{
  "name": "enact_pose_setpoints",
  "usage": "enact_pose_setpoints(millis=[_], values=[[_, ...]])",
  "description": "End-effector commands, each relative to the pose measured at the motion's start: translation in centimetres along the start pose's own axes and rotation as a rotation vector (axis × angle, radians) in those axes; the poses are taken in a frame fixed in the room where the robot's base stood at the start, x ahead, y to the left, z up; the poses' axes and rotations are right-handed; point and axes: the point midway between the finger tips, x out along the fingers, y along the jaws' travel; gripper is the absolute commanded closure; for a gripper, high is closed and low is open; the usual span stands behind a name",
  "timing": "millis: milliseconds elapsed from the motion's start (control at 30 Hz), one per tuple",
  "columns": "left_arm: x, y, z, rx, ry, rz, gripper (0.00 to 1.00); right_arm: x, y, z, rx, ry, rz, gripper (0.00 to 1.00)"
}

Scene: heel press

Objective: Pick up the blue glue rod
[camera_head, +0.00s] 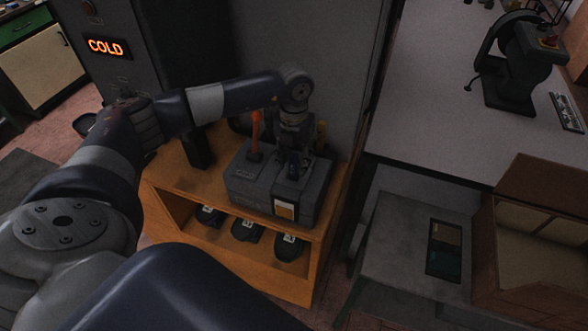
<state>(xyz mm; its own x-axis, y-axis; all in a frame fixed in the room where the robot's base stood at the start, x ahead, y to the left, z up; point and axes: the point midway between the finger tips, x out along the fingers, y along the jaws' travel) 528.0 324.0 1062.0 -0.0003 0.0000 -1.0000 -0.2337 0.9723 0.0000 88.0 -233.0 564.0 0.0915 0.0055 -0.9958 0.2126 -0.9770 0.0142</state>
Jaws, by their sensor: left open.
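My left gripper (295,160) points down over the grey box (252,190) on the wooden shelf unit, with its jaws open. A small dark blue piece, which looks like the blue glue rod (293,167), shows at the fingertips. The gripper hides most of it, and I cannot tell whether the fingers touch it. An orange rod (256,128) stands upright in the box to the left of the gripper. A bit of yellow (321,134) shows just right of the gripper, partly hidden. My right gripper is not in view.
The wooden shelf unit (265,262) holds several dark numbered items below the box. A dark cabinet with a lit COLD sign (108,47) stands behind at left. At right are a pale workbench (430,100) with a black press (515,65) and an open brown box (540,190).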

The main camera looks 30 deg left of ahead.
Motion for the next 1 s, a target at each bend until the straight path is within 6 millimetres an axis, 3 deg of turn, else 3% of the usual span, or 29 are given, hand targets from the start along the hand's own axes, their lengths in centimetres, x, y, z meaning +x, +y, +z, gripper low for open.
enact_pose_setpoints(millis=[200, 367, 400, 767, 1000], values=[[0.1, 0.0, 0.0, 0.000, 0.000, 0.000, 0.61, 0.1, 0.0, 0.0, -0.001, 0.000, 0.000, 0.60], [0.1, 0.0, 0.0, 0.000, 0.000, 0.000, 0.98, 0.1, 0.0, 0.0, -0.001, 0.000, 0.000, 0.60], [0.1, 0.0, 0.0, 0.000, 0.000, 0.000, 1.00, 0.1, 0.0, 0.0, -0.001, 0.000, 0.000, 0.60], [-0.1, 0.0, 0.1, 0.000, -0.002, -0.001, 1.00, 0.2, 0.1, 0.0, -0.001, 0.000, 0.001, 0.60], [-3.6, -0.1, 0.2, 0.000, -0.006, -0.003, 1.00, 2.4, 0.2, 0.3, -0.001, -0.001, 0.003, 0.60]])
